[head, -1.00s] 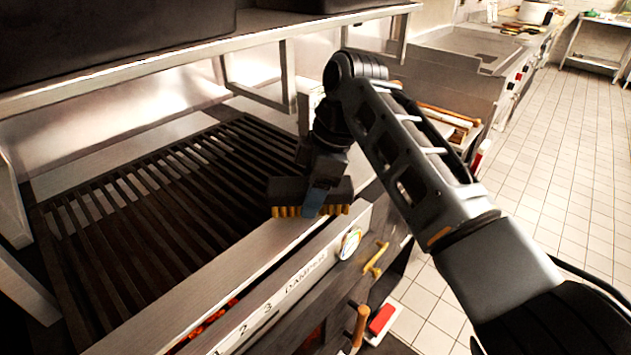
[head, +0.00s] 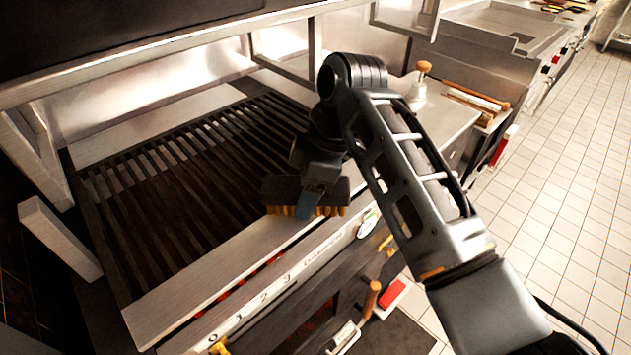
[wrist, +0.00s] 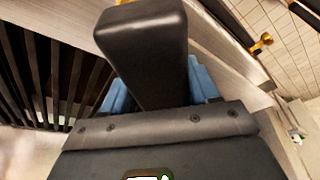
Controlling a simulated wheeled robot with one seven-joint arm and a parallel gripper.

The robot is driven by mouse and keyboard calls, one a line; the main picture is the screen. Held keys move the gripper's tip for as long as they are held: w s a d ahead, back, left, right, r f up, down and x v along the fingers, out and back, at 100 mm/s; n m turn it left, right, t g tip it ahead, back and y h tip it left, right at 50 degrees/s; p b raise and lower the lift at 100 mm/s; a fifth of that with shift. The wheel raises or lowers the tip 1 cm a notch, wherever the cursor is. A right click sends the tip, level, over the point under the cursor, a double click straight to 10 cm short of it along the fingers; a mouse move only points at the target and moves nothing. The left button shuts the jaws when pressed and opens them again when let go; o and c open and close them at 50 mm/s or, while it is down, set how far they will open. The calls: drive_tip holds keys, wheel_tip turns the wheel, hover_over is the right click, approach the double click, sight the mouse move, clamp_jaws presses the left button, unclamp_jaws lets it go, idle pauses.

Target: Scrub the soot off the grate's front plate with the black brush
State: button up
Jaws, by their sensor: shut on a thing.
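The black brush (head: 283,188) is a dark block with yellow-orange bristles pointing down. My gripper (head: 309,202) is shut on it, with blue fingertips at its sides. The brush is over the right part of the grate's steel front plate (head: 200,282). Whether the bristles touch the plate I cannot tell. The dark barred grate (head: 170,190) lies behind the plate. In the wrist view the brush's black body (wrist: 145,50) stands between the blue fingers and hides most of the plate; its bristles are hidden. I cannot make out soot on the visible plate.
A low steel shelf edge (head: 180,48) overhangs the back. Below the plate is a numbered damper panel (head: 265,295) with a round dial (head: 368,222) and brass handles. A wooden-knobbed item (head: 422,75) stands on the counter at right. Tiled floor (head: 560,190) is open at right.

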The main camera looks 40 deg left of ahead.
drive_tip(key=shift+s+a, duration=0.25)
drive_tip(key=shift+s, duration=1.55)
drive_tip(key=shift+s+a, duration=0.25)
drive_tip(key=shift+s, duration=1.5)
drive_tip(key=shift+s+a, duration=0.25)
drive_tip(key=shift+s, duration=1.55)
drive_tip(key=shift+r, duration=3)
drive_tip(key=shift+r, duration=0.1)
drive_tip(key=shift+r, duration=1.4)
